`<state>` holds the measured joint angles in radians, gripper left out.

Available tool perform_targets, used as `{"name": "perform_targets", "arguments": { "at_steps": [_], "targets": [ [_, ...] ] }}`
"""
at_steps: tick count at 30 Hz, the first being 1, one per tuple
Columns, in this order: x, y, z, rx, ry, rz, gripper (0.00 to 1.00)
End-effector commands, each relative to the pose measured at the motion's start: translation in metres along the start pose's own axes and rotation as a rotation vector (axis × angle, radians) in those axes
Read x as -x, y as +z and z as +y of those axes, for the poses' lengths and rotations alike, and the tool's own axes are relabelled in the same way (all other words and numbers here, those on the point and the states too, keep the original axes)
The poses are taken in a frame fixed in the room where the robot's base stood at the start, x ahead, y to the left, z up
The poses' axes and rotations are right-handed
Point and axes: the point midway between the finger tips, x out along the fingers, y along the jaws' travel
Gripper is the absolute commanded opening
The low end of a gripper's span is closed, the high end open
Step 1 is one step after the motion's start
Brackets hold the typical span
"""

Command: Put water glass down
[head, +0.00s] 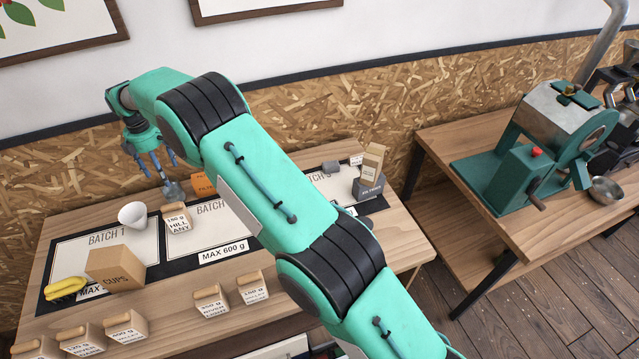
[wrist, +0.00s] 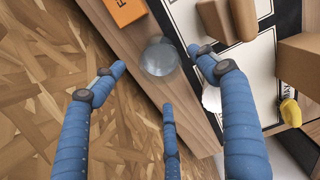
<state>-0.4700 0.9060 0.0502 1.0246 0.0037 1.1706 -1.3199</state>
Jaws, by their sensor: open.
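The clear water glass (wrist: 159,57) stands upright on the bare wooden strip at the back of the table (wrist: 190,118), beside the black-edged mat. In the head view the glass (head: 173,191) shows small, just below my fingers. My gripper (head: 158,163) is over the back left of the table, pointing down. In the wrist view its three blue fingers are spread wide, with the glass beyond and between their tips. I see no finger closed on the glass. Whether any fingertip touches it, I cannot tell.
An orange box (head: 202,184) is close to the glass. The chipboard wall (head: 60,178) is close behind my gripper.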

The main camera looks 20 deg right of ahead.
Motion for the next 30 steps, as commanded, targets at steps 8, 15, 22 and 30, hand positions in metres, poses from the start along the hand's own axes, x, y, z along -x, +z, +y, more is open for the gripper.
{"name": "perform_targets", "arguments": {
  "at_steps": [8, 15, 22, 30],
  "targets": [
    [0.034, 0.018, -0.007, -0.06, 0.02, 0.006, 0.74],
    [0.097, 0.057, -0.031, -0.193, 0.056, 0.017, 0.74],
    [0.16, 0.099, -0.067, -0.344, 0.095, 0.033, 0.74],
    [0.224, 0.146, -0.121, -0.521, 0.141, 0.056, 0.74]
  ]
}}
